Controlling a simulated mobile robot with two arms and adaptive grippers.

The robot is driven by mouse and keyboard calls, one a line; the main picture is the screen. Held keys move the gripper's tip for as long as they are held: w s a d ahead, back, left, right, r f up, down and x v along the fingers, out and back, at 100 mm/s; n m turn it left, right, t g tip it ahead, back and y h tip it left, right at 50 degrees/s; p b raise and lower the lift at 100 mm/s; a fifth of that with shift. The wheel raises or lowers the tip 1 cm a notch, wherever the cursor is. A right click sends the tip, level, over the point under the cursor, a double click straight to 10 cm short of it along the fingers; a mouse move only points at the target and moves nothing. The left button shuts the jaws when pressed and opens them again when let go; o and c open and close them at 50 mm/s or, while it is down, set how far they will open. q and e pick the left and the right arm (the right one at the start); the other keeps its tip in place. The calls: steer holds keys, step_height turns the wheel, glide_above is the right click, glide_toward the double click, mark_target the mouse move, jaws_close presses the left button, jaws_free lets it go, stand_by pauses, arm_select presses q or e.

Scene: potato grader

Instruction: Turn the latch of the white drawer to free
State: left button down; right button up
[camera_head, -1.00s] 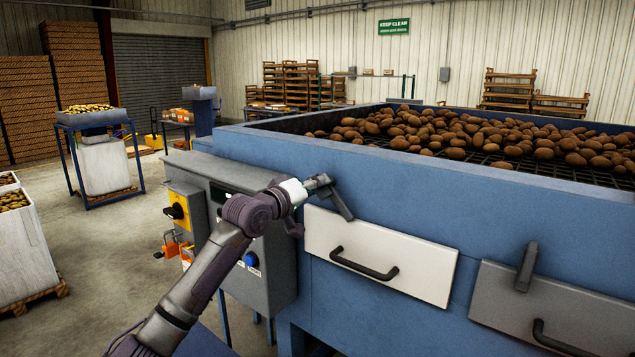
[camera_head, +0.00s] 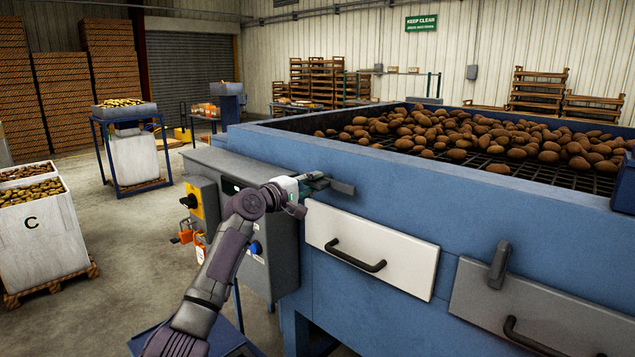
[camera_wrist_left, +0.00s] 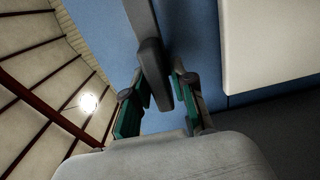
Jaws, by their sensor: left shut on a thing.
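The white drawer (camera_head: 400,262) sits closed in the blue machine's side, with a black handle (camera_head: 355,256). Its dark grey latch (camera_head: 341,187) is near the drawer's upper left corner. The latch lies nearly level, pointing right, above the drawer's top edge and seemingly clear of its front. My left gripper (camera_head: 312,183) is shut on the latch; in the left wrist view the latch (camera_wrist_left: 153,72) runs between the two green-sided fingers (camera_wrist_left: 160,88). The latch's pivot is hidden by the gripper. My right gripper is not in view.
A grey drawer (camera_head: 530,310) with its own upright latch (camera_head: 499,265) is at right. A grey control box (camera_head: 262,240) stands close behind my left arm. Potatoes (camera_head: 450,132) fill the machine top. Open floor lies to the left.

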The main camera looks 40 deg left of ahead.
arm_select(q)
steer(key=shift+n, duration=0.3)
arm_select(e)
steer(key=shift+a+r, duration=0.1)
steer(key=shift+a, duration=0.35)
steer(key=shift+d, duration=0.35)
arm_select(q)
steer(key=c, duration=1.2)
jaws_free()
steer(key=shift+o, duration=0.4)
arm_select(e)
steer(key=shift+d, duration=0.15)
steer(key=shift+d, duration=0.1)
arm_select(q)
steer(key=s+a, duration=0.1)
steer(key=s, duration=1.1)
steer(key=shift+f, duration=0.1)
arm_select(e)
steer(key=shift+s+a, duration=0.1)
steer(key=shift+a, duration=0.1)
